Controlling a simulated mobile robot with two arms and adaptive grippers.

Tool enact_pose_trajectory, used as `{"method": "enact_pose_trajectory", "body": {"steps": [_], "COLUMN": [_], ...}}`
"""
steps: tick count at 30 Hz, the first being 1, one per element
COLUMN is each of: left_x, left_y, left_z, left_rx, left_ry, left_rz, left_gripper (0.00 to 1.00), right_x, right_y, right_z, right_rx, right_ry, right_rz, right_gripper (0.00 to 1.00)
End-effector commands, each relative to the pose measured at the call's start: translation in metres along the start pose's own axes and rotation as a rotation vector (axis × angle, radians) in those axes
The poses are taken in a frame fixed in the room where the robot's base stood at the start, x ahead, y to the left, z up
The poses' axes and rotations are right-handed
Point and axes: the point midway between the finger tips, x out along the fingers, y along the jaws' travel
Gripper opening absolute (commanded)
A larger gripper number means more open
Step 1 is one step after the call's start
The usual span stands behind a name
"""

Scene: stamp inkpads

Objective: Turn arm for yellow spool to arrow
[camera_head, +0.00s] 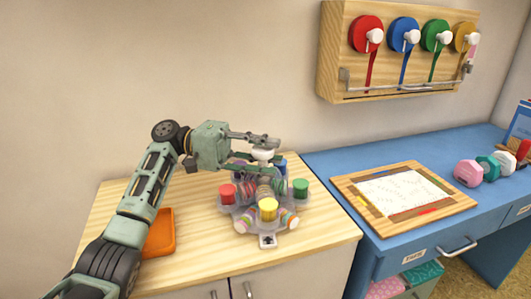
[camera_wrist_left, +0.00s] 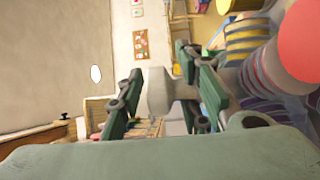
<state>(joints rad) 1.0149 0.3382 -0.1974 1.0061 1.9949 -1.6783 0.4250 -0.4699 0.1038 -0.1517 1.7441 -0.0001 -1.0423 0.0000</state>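A pale rotating holder stands on the wooden cabinet top, with a short yellow-topped spool (camera_head: 268,209) on its front side. A small pale tab with a dark arrow-like mark (camera_head: 268,240) lies just in front of the yellow spool. Red (camera_head: 228,191), green (camera_head: 300,187) and blue (camera_head: 281,167) spools sit around the holder. My left gripper (camera_head: 262,147) is above the holder's centre, at a white knob (camera_head: 264,154). In the left wrist view the fingers stand apart on either side of the knob (camera_wrist_left: 159,92); contact is not clear. My right gripper is out of view.
An orange tray (camera_head: 160,234) lies left on the wooden top, partly behind my arm. A blue desk (camera_head: 343,157) on the right bears a wood-framed board (camera_head: 456,200). A ribbon rack (camera_head: 335,40) hangs above. The cabinet's front right is clear.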

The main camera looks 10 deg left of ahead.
Motion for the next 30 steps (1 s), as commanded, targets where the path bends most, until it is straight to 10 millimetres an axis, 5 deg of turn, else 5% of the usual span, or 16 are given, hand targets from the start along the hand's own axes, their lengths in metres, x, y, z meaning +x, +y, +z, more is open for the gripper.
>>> {"method": "enact_pose_trajectory", "body": {"steps": [10, 21, 30], "left_x": [-0.011, -0.085, -0.115], "left_y": [0.002, 0.002, 0.001], "left_z": [-0.001, -0.001, -0.001], "left_rx": [0.000, -0.001, 0.000], "left_ry": [0.006, 0.006, 0.002], "left_rz": [0.002, 0.002, 0.001], "left_gripper": [0.33, 0.33, 0.33], "right_x": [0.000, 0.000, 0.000], "right_y": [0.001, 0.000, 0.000], "right_z": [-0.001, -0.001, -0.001], "right_rx": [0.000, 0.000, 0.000], "right_ry": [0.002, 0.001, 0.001], "right_rz": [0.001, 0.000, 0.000], "right_gripper": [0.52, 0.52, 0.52]}}
